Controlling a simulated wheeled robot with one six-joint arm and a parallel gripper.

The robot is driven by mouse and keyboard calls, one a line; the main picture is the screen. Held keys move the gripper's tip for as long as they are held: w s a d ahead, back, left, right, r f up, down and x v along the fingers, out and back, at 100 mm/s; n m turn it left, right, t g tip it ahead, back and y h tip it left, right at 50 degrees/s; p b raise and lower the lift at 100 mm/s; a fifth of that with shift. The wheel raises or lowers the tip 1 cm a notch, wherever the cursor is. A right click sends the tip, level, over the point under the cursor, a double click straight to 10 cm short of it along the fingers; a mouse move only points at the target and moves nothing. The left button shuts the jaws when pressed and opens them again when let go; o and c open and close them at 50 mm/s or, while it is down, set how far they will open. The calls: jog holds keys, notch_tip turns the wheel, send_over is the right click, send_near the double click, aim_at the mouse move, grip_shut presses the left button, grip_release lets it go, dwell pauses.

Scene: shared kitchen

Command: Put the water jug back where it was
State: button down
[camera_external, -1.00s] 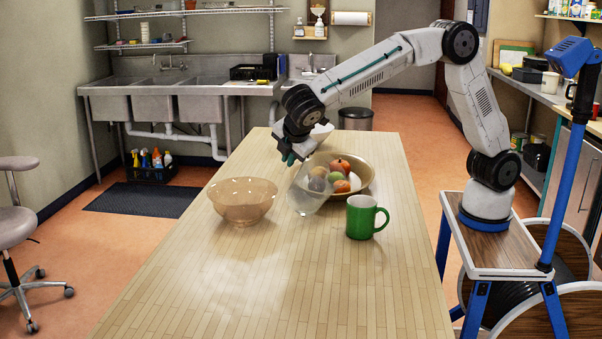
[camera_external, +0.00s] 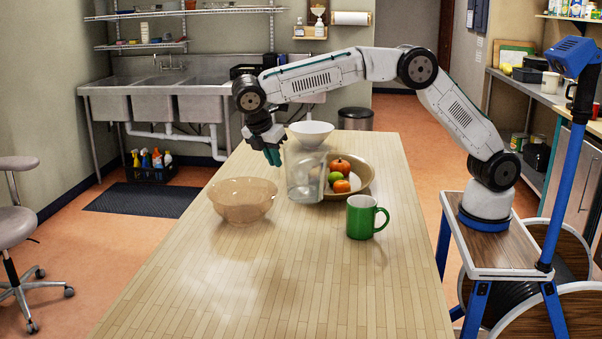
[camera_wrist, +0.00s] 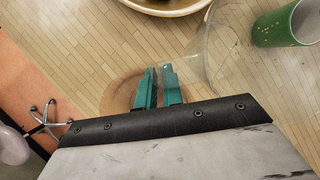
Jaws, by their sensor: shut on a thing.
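The water jug (camera_external: 305,178) is clear and upright, between the tan bowl and the fruit bowl in the external view. I cannot tell whether its base touches the table. My gripper (camera_external: 273,157) is at the jug's left side, its teal fingers shut on the jug, probably at the handle, which is hard to make out. In the wrist view the teal fingers (camera_wrist: 158,90) are close together, with the jug's faint clear wall (camera_wrist: 212,58) to their right.
A translucent tan bowl (camera_external: 242,205) stands left of the jug. A fruit bowl (camera_external: 364,184) is just behind it at right, with a white bowl (camera_external: 311,130) farther back. A green mug (camera_external: 361,218) stands to the right. The table's front (camera_external: 270,290) is clear.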

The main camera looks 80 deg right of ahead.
jog(key=s+a+f+m+g+y, duration=0.1)
jog(key=s+a+m+y, duration=0.2)
jog(key=s+a+m, duration=0.55)
jog(key=s+a+f+m+g+y, duration=0.1)
jog(key=s+a+m+y, duration=0.2)
jog(key=s+a+m, duration=0.55)
jog(key=w+a+f, duration=0.3)
jog(key=w+f, duration=0.2)
jog(key=w, duration=0.5)
jog(key=shift+w+m, duration=0.15)
jog(key=shift+m, duration=0.15)
jog(key=shift+f, duration=0.15)
jog(key=c, duration=1.5)
grip_release()
jog(key=shift+c, duration=0.2)
